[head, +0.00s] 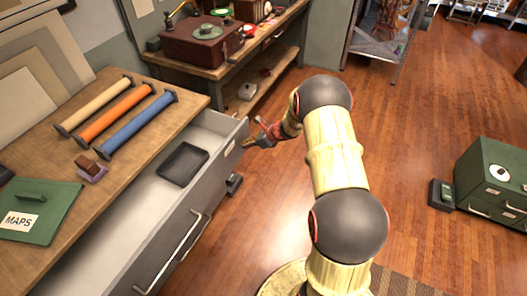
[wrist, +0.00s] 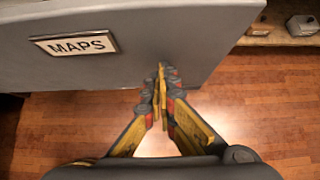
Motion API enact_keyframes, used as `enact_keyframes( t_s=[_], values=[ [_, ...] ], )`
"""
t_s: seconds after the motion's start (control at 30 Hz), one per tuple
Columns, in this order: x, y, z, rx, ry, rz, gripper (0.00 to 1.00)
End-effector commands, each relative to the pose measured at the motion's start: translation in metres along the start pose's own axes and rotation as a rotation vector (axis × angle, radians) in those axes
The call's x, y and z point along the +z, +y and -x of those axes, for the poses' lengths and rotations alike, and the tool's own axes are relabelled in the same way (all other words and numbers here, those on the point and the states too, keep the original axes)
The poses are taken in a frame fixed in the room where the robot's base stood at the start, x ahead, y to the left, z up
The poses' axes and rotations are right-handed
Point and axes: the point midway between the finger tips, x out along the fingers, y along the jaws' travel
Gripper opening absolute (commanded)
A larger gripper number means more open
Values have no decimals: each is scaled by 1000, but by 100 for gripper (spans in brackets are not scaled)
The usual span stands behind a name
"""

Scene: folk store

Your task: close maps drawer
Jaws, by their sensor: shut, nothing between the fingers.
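The maps drawer (head: 215,186) is pulled out from the wooden-topped cabinet, and its pale inside shows. Its grey front carries a long metal handle (head: 175,256) and a small label plate. In the wrist view the drawer front (wrist: 190,25) fills the top, with the "MAPS" label (wrist: 75,44) at left. My gripper (head: 249,142) is at the far end of the drawer front, on its outer side. In the wrist view my gripper (wrist: 161,82) is shut and empty, its tips at the front's lower part, right of the label. I cannot tell whether they touch it.
A black tray (head: 183,164) lies inside the drawer. The cabinet top (head: 60,165) holds three coloured rolls and a green "MAPS" folder (head: 38,210).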

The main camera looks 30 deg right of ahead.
Motion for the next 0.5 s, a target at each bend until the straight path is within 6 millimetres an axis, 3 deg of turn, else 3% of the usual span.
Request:
enact_keyframes(
  t_s=[0.5],
  values=[
    [101,1,-100,2,0,2,0]
  ],
)
